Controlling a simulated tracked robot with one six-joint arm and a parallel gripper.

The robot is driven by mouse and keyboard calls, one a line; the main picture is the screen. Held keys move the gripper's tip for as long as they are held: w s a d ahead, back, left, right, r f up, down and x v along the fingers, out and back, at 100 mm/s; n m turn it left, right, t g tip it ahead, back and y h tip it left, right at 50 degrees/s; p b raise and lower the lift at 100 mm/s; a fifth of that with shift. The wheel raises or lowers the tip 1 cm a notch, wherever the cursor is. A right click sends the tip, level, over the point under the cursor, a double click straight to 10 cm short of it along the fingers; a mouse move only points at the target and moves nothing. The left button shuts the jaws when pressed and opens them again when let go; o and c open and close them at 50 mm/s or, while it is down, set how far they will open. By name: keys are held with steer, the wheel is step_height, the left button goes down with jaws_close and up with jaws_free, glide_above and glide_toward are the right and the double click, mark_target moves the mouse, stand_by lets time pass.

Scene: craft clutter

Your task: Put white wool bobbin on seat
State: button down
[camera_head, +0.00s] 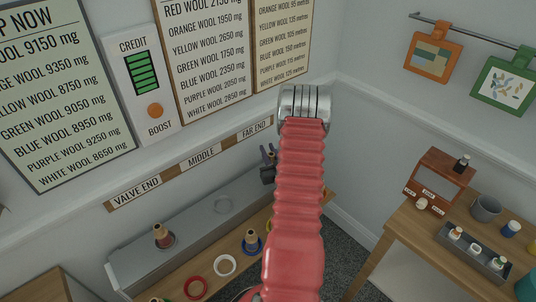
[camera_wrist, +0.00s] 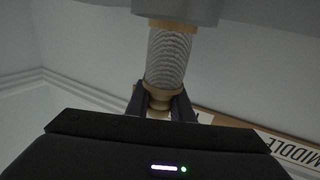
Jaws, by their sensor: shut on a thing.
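My gripper (camera_head: 268,156) shows as dark fingers beside my red arm, near the wall below the far end label. In the wrist view its fingers (camera_wrist: 162,108) are shut on the white wool bobbin (camera_wrist: 168,58), around its wooden end. The bobbin's other end meets or overlaps a grey shape at the top edge; I cannot tell whether they touch. In the head view my arm hides the bobbin. A long grey bench (camera_head: 190,225) has a bare round seat (camera_head: 223,204) near its middle. A wooden bobbin (camera_head: 162,236) stands on the bench's valve end. The far end is partly hidden.
Red (camera_head: 195,288) and white (camera_head: 225,265) rings and a bobbin on a blue base (camera_head: 252,241) lie on the wooden shelf in front of the bench. A wooden table (camera_head: 408,228) at right holds a wooden box (camera_head: 438,178), a grey mug (camera_head: 485,208) and a tray of bottles (camera_head: 474,254).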

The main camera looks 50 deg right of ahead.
steer(key=shift+f, duration=0.75)
steer(key=c, duration=1.6)
jaws_free()
steer(key=shift+f, duration=0.1)
steer(key=shift+o, duration=0.2)
steer(key=v, duration=1.2)
